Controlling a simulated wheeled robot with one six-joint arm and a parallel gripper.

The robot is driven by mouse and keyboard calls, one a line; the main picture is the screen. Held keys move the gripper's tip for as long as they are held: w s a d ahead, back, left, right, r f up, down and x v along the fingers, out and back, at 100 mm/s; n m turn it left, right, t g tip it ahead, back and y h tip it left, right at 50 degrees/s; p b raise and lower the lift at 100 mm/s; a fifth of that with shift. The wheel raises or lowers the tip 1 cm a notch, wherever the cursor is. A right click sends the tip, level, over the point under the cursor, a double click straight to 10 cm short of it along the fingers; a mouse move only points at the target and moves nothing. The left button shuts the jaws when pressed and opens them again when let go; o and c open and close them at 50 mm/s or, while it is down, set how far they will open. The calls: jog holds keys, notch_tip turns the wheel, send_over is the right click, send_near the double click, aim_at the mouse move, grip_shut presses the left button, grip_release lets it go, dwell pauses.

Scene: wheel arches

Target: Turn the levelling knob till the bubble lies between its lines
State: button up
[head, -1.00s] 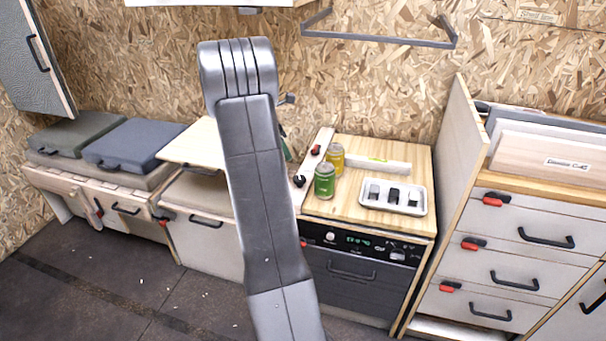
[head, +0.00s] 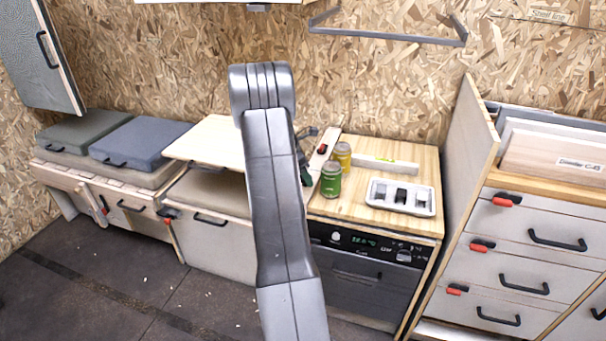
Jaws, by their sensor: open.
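A white spirit level bar (head: 372,163) with a small yellow-green vial lies along the back of the wooden worktop. The bubble and its lines are too small to make out. A pale wooden strip (head: 327,141) with a red part on it runs along the worktop's left side. The black knob at its near end is hidden or merges with dark parts beside my arm. My gripper (head: 305,173) is mostly hidden behind my grey arm, and only dark bits of it show at the arm's right edge, close to the strip. I see nothing held; it is open.
A white tray (head: 379,204) with dark inserts lies front right. A tall wooden panel (head: 466,165) bounds the worktop at right. An oven (head: 362,270) is below.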

jog(key=c, duration=1)
